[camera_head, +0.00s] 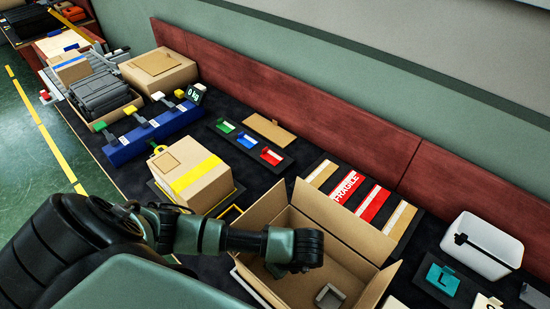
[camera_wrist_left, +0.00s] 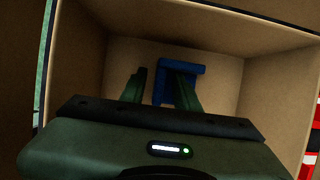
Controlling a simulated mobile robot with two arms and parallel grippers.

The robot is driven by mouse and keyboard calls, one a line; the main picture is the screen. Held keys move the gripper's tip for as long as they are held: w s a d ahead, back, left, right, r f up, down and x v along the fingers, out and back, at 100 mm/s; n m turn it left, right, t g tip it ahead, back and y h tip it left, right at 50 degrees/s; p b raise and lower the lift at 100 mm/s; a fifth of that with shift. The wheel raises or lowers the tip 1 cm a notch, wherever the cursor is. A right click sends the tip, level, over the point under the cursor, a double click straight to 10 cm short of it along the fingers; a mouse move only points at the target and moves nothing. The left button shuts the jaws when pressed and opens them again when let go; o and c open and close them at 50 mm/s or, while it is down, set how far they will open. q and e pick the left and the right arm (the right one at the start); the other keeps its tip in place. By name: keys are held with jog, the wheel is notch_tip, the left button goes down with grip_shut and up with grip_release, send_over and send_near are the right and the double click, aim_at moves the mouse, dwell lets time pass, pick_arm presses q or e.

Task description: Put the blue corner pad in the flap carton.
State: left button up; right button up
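The flap carton (camera_head: 363,264) is open at the front middle, its flaps spread outward. Its inside wall also shows in the left wrist view (camera_wrist_left: 225,60). My left gripper (camera_wrist_left: 160,74) reaches down into the carton, its two fingers apart. The blue corner pad (camera_wrist_left: 181,69) is at the bottom of the carton by the fingertips. One finger overlaps the pad in the view, and a gap shows between the pad and the other finger. In the head view my wrist hides the pad and the fingers. My right gripper is not in view.
A grey corner pad (camera_head: 330,297) lies inside the carton. A taped box (camera_head: 197,181) stands left of it. Behind are a board of tape strips marked FRAGILE (camera_head: 373,205) and a tray with coloured pieces (camera_head: 246,140). A white bin (camera_head: 482,247) stands right.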

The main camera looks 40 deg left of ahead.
pick_arm(q)
jog(key=shift+d+r, duration=0.25)
jog(key=shift+r, duration=0.25)
jog(key=b+v, duration=0.1)
jog(key=v, duration=0.2)
jog(key=shift+d, duration=0.1)
jog(key=p+v, duration=0.4)
jog(key=v, duration=0.4)
jog(key=shift+p, duration=0.35)
